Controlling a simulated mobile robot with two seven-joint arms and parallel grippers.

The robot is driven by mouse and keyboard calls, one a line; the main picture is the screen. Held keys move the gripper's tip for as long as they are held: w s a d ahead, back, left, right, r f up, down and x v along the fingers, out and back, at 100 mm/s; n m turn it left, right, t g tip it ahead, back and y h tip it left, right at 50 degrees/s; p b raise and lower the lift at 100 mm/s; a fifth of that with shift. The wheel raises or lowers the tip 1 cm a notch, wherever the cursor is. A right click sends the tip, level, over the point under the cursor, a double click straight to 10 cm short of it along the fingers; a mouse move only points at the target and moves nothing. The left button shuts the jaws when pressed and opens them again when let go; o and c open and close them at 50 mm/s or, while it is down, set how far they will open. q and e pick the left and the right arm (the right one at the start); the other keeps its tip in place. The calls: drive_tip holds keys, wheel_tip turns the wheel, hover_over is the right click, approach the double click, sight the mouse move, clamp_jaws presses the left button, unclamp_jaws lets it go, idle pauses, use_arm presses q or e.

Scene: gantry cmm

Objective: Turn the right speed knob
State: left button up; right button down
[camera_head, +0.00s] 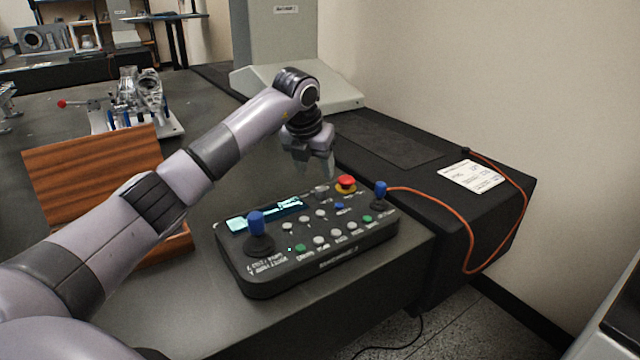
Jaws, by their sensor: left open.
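A black control box (310,274) with a lit display (264,214), two blue-topped joysticks and several buttons sits at the table's front right edge. A small grey round control (321,190) lies at the back of the box, right of the display and left of the red emergency button (346,182); it may be the right speed knob, but its label is too small to read. My left gripper (317,172) points down just above and behind this control, open and empty. It appears apart from it. Any other knob behind the gripper is hidden. My right gripper is not in view.
The left joystick (257,228) and right joystick (381,192) stand up from the box. An orange cable (468,215) runs off its right side. A wooden holder (95,172) stands left, partly behind my left arm. A metal part on a fixture (140,95) stands farther back.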

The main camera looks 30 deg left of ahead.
sight(321, 189)
use_arm(q)
drive_tip(key=b+x, duration=0.1)
drive_tip(key=x, duration=0.5)
drive_tip(key=shift+d+f, duration=0.1)
drive_tip(key=shift+f, duration=0.2)
clamp_jaws()
